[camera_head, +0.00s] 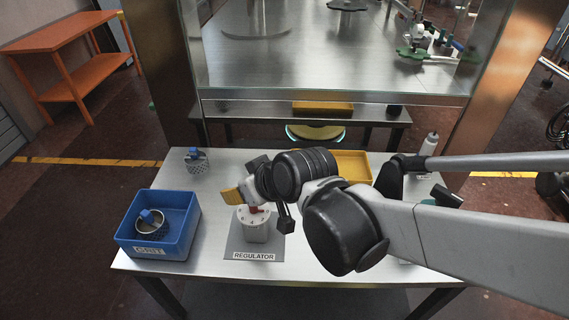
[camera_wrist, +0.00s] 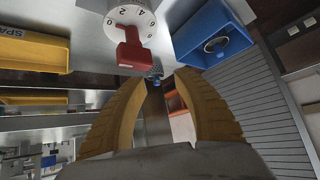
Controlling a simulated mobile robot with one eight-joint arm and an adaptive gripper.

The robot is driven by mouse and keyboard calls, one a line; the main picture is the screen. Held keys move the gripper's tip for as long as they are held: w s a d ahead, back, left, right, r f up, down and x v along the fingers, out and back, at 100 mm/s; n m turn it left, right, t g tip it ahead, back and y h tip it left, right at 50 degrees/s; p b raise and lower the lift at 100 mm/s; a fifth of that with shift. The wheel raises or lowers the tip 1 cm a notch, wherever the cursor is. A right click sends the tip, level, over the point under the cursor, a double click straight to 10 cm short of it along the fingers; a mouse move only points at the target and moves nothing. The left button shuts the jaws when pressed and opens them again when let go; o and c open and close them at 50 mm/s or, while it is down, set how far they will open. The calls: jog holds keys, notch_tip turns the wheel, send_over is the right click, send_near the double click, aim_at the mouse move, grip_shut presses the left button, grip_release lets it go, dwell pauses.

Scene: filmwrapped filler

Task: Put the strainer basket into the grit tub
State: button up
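A strainer basket (camera_head: 197,165), a perforated metal cup with a blue top, stands on the steel table at the back left. It also shows small beyond my fingertips in the wrist view (camera_wrist: 156,71). The grit tub (camera_head: 181,248) is a blue open box with a white label at the table's front left; it is at the upper right in the wrist view (camera_wrist: 237,58). A similar metal cup with a blue part (camera_head: 150,222) lies in the tub. My gripper (camera_wrist: 161,77) has yellow fingers, open and empty. In the head view my gripper (camera_head: 231,196) is above and beside the regulator.
The white regulator (camera_head: 253,228) with a red lever (camera_wrist: 131,48) stands on a grey plate close to my gripper. A yellow tray (camera_head: 354,163) is behind my arm, and a bottle (camera_head: 430,145) stands at the back right. The table's left middle is clear.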

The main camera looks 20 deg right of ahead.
jog(key=s+d+r+m+g+h, duration=0.1)
jog(key=s+d+r+m+h, duration=0.1)
jog(key=s+d, duration=0.7)
jog(key=d+m+h, duration=0.1)
jog(key=d+m, duration=0.1)
jog(key=d, duration=0.1)
jog(key=shift+s+h, duration=0.3)
jog(key=shift+s, duration=0.1)
dwell(0.4)
